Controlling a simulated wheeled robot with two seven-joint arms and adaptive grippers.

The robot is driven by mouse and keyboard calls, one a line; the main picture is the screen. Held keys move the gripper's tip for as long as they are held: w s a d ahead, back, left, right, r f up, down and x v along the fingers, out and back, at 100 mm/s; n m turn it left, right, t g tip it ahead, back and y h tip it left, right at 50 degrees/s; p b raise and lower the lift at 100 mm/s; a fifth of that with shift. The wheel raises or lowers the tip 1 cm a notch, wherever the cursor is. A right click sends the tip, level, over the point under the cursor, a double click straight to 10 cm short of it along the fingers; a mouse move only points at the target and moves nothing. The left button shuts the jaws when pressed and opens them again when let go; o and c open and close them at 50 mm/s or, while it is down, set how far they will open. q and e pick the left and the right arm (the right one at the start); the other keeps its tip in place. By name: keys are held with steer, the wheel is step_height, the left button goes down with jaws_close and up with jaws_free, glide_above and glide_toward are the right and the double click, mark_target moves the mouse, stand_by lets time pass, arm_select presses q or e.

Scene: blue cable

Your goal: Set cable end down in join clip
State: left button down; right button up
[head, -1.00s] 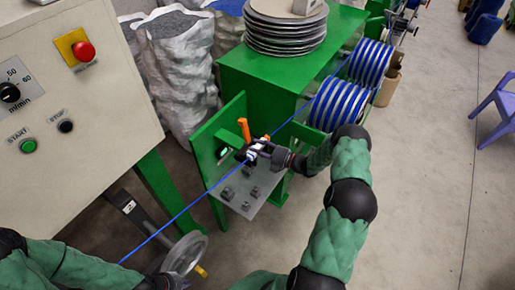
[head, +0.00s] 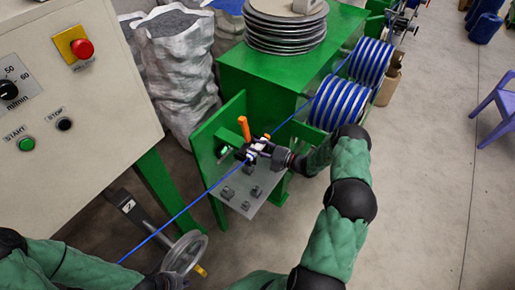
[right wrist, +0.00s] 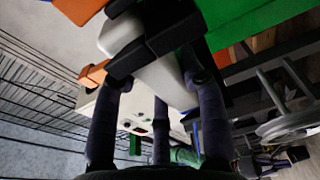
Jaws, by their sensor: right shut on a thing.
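The blue cable (head: 177,215) runs from the spools past the metal plate (head: 243,204) down to the lower left, where my left arm hides it. My right gripper (head: 252,150) is shut at the cable above the plate, beside a small white piece. In the right wrist view its fingers (right wrist: 160,50) close around a pale block (right wrist: 165,82). The cable end cannot be made out separately. Several small dark clips (head: 228,192) stand on the plate; which is the join clip cannot be told. My left gripper (head: 168,282) is low by the handwheel, its fingers unclear.
An orange lever (head: 244,127) rises beside my right gripper. The green stand (head: 203,140) backs the plate. A handwheel (head: 186,252) stands at lower left, below the control panel (head: 85,110). Blue-wound spools (head: 340,103) stand behind my right arm.

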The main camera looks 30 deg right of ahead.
steer(key=o, duration=1.1)
steer(key=shift+o, duration=0.2)
steer(key=shift+s+d, duration=0.1)
steer(key=v, duration=1.1)
steer(key=shift+s, duration=0.4)
steer(key=shift+d, duration=0.15)
